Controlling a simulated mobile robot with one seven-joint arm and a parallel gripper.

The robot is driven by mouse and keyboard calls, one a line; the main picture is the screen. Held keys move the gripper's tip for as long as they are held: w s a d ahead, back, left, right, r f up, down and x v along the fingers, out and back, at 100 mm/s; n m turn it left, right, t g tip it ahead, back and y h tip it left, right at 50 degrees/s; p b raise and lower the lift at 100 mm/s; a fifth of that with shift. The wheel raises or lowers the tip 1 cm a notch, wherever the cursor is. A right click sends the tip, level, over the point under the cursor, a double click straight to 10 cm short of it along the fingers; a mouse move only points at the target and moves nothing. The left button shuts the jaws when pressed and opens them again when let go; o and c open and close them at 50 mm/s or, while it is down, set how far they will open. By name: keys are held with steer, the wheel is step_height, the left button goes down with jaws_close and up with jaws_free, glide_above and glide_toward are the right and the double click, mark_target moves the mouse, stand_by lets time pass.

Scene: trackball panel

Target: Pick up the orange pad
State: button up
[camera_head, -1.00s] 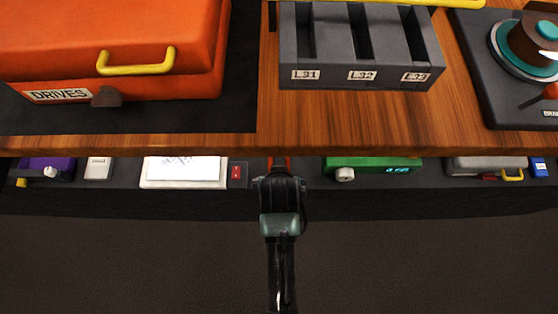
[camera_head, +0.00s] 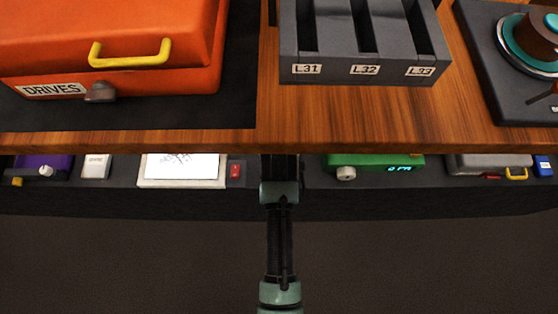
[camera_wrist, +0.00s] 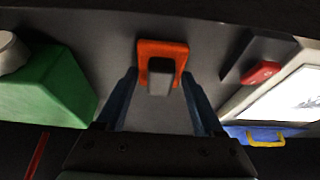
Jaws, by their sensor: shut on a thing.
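The orange pad (camera_wrist: 163,49) shows in the upper middle of the wrist view, as an orange square with a grey block in front of its centre. My gripper (camera_wrist: 160,76) has its two dark blue fingers on either side of the pad and is shut on it. I cannot tell whether the pad is clear of the dark grey surface behind it. In the head view the pad and my fingers are hidden behind the wooden top's front edge; only my arm shows below it.
In the wrist view a green box (camera_wrist: 48,88) stands left, and a red button (camera_wrist: 262,72) and a white-framed screen (camera_wrist: 285,98) right. In the head view a wooden top (camera_head: 350,138) overhangs the lower shelf, with an orange DRIVES case (camera_head: 110,45) and grey slotted rack (camera_head: 362,72) on it.

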steer(key=c, duration=0.4)
steer(key=shift+c, duration=0.3)
steer(key=shift+s+r+p, duration=0.1)
steer(key=shift+r+p, duration=0.35)
steer(key=shift+r, duration=0.4)
steer(key=s+p, duration=0.2)
steer(key=s, duration=1.5)
steer(key=shift+s, duration=0.4)
steer(key=shift+f, duration=0.1)
steer(key=o, duration=0.8)
steer(key=c, duration=0.6)
